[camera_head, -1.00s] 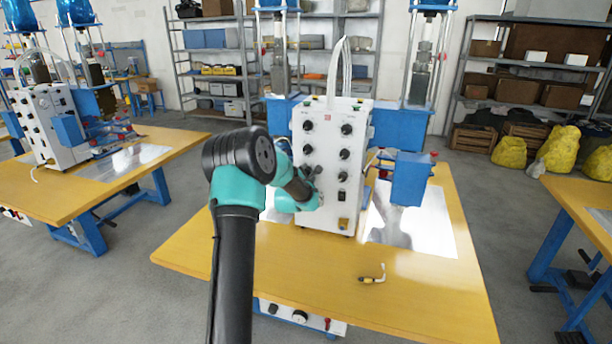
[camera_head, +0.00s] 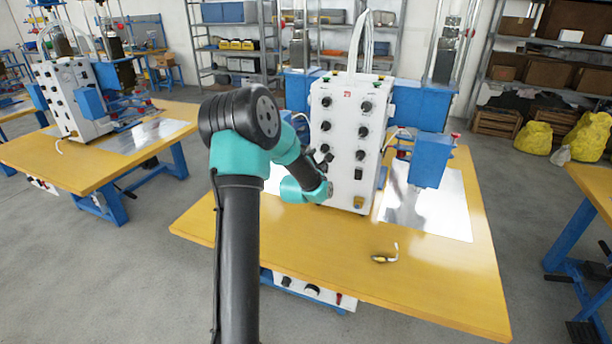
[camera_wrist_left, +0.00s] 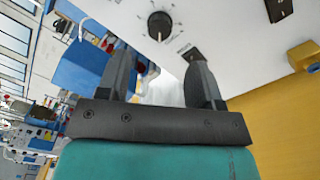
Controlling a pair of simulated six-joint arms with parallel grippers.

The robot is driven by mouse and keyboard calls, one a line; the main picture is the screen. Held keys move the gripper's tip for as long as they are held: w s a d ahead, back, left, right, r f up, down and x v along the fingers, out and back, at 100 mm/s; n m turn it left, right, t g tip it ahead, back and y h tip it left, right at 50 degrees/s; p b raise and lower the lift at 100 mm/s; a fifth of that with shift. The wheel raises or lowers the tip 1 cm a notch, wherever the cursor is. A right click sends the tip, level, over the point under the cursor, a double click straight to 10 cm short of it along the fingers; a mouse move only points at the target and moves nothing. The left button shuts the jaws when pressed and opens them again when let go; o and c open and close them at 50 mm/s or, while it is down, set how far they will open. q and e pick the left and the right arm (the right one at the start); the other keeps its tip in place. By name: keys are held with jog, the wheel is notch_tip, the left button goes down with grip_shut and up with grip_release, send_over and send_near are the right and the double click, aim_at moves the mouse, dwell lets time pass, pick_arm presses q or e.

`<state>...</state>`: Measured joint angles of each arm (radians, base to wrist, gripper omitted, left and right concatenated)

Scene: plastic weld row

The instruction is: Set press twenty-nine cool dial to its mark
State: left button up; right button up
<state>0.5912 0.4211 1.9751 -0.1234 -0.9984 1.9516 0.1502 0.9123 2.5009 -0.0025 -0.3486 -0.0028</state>
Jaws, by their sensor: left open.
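The press's white control box (camera_head: 342,150) stands on the yellow table, with two columns of black dials on its front face. Dial labels are too small to read, so I cannot tell which dial is cool. My left gripper (camera_head: 325,157) is at the lower left of the face, close to the lower dials of the left column. In the left wrist view my left gripper (camera_wrist_left: 163,66) is open and empty. A black dial (camera_wrist_left: 160,25) with a white pointer line and scale marks lies just beyond the fingertips, apart from them. My right gripper is out of view.
A blue press block (camera_head: 432,160) and a shiny metal plate (camera_head: 440,207) are right of the box. A small yellow-and-black item (camera_head: 384,258) lies on the table (camera_head: 330,255) in front. Another press table (camera_head: 60,165) stands at left.

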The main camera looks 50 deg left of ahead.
pick_arm(q)
jog(key=v, duration=0.9)
jog(key=shift+s+d, duration=0.15)
jog(key=shift+s, duration=0.15)
